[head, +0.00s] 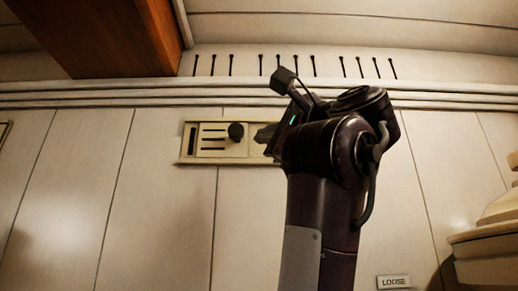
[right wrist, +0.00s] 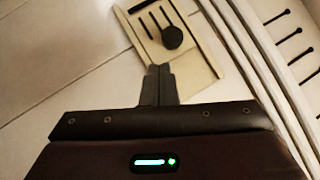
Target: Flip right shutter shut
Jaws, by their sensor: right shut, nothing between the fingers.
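A cream vent plate (head: 214,158) is fixed to the white panelled wall, with dark slots in its left part and a round black knob (head: 236,131) near its middle. The right end of the plate is partly hidden behind my right gripper (head: 262,134) in the head view. In the right wrist view, the plate (right wrist: 200,73) shows its slots, the knob (right wrist: 172,38) and a plain end. My right gripper (right wrist: 158,71) is shut and empty, its tips over the plate's plain end, just beside the knob. I cannot tell whether they touch it. My left gripper is out of view.
A ledge (head: 120,95) runs along the wall above the plate, with a row of narrow dark slots (head: 231,66) above it. A brown wooden beam (head: 110,35) hangs at upper left. A small "LOOSE" label (head: 393,282) and a cream rounded fitting (head: 490,243) are at lower right.

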